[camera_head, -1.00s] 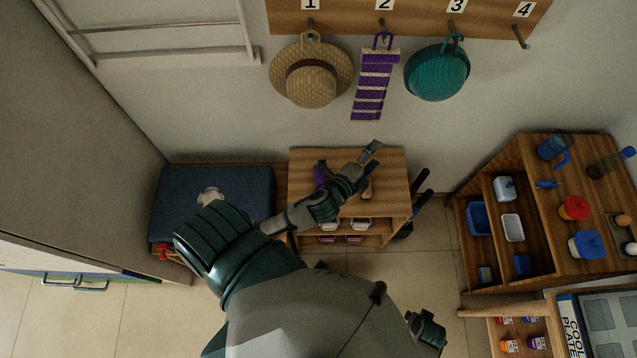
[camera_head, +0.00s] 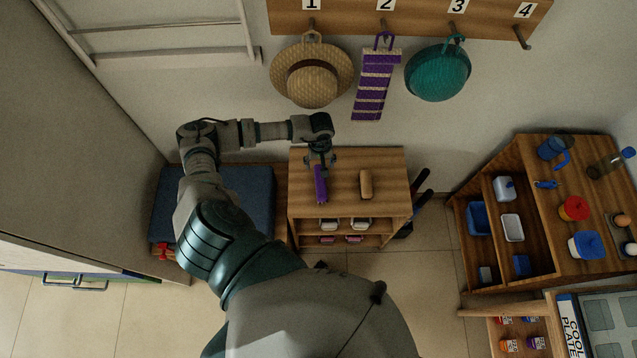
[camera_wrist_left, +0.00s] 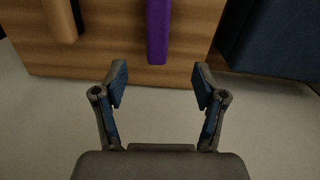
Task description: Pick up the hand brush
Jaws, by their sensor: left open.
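Two long narrow things lie on top of the small wooden cabinet (camera_head: 390,158): a purple one (camera_head: 320,185) on the left and a tan wooden one (camera_head: 366,184) on the right. Which of them is the hand brush I cannot tell for sure. My left gripper (camera_head: 320,162) is over the far end of the purple thing, pointing down. In the left wrist view the gripper (camera_wrist_left: 160,78) is open and empty. The purple thing (camera_wrist_left: 158,28) lies ahead, in line with the gap between the fingers. The tan thing (camera_wrist_left: 59,20) is off to the left there.
A dark blue cushion (camera_head: 250,190) on a bench is left of the cabinet. Black-handled items (camera_head: 420,190) stand at its right side. A straw hat (camera_head: 312,75), a purple striped hanging (camera_head: 373,85) and a teal hat (camera_head: 438,74) hang on the wall above.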

